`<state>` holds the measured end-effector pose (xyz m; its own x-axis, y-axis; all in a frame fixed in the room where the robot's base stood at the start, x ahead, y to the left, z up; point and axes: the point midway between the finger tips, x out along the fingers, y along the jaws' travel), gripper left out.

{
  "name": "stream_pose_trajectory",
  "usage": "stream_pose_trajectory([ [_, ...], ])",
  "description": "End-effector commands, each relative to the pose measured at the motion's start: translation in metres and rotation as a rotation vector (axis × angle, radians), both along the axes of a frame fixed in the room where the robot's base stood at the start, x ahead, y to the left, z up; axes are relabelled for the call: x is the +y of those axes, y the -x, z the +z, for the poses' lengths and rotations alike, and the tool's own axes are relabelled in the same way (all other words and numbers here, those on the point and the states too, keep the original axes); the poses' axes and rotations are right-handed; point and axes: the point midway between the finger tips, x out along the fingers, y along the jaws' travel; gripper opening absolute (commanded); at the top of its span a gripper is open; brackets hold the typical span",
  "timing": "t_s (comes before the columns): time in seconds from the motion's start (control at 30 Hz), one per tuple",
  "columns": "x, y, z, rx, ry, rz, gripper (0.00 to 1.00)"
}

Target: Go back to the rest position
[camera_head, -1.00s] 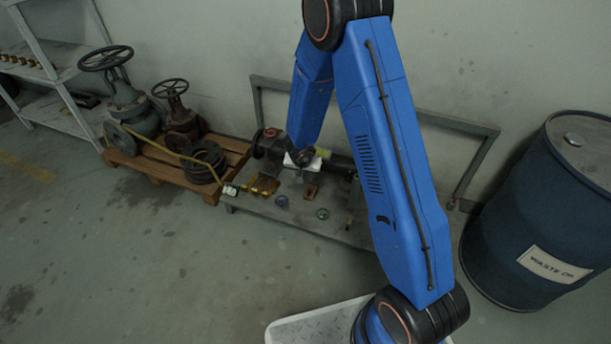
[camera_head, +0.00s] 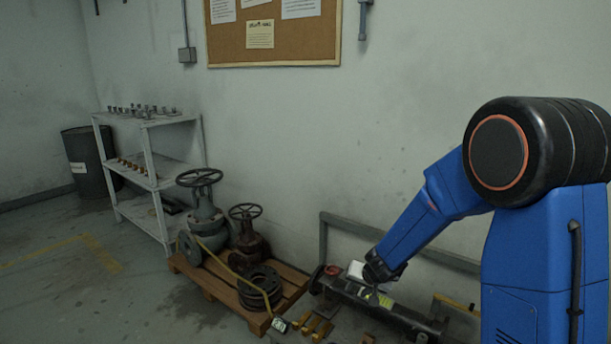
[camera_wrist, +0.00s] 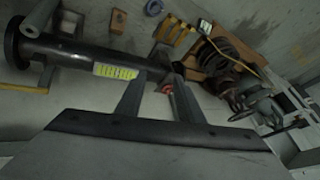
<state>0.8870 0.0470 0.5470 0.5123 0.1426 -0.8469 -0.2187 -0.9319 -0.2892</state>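My gripper (camera_wrist: 155,92) is open and empty in the wrist view, its two dark fingers apart. Between and beyond the fingers lies the dark pipe body (camera_wrist: 75,58) with a yellow-green label and a round flange at its left end. A red ring (camera_head: 333,270) sits at the pipe's left end. The fingers are not clear in the head view.
A wooden pallet (camera_head: 205,284) left of the pipe holds two old handwheel valves and dark flanges. A grey frame (camera_head: 345,222) stands behind the pipe by the wall. White shelves (camera_head: 150,165) and a dark bin (camera_head: 85,160) stand farther left. The left floor is clear.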

Motion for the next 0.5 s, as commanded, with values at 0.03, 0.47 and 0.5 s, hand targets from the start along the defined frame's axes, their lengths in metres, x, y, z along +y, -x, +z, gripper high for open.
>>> stream_pose_trajectory([
  [0.03, 0.001, 0.006, 0.018, -0.014, -0.013, 0.019, 0.34],
  [0.47, 0.004, 0.087, 0.125, -0.053, -0.067, 0.188, 0.34],
  [0.5, 0.003, 0.096, 0.132, -0.052, -0.066, 0.201, 0.34],
])
